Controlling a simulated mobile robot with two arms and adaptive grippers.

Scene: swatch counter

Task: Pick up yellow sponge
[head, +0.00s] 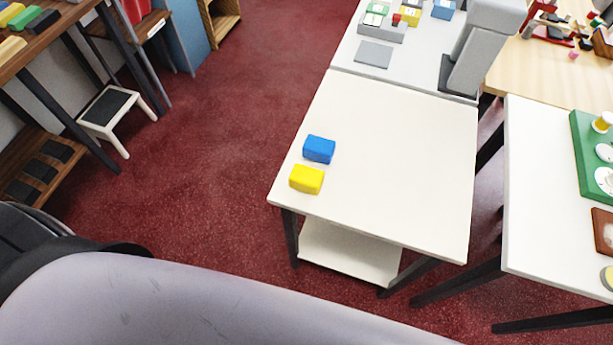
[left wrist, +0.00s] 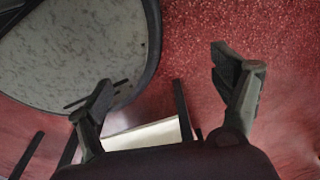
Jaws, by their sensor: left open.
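The yellow sponge (head: 306,179) is a small block near the left edge of a white table (head: 400,150) in the head view. A blue block (head: 319,149) lies just behind it, close beside it. My left gripper (left wrist: 170,90) shows in the left wrist view with its two dark fingers spread wide and nothing between them. It is over the red floor, and the sponge is not in that view. Neither gripper shows in the head view.
The white table's middle is clear, with a lower shelf (head: 345,255) under it. A table with a grey tray (head: 380,30) and a grey stand (head: 480,50) adjoins behind. Another white table (head: 540,190) stands right. A small step stool (head: 110,108) stands left.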

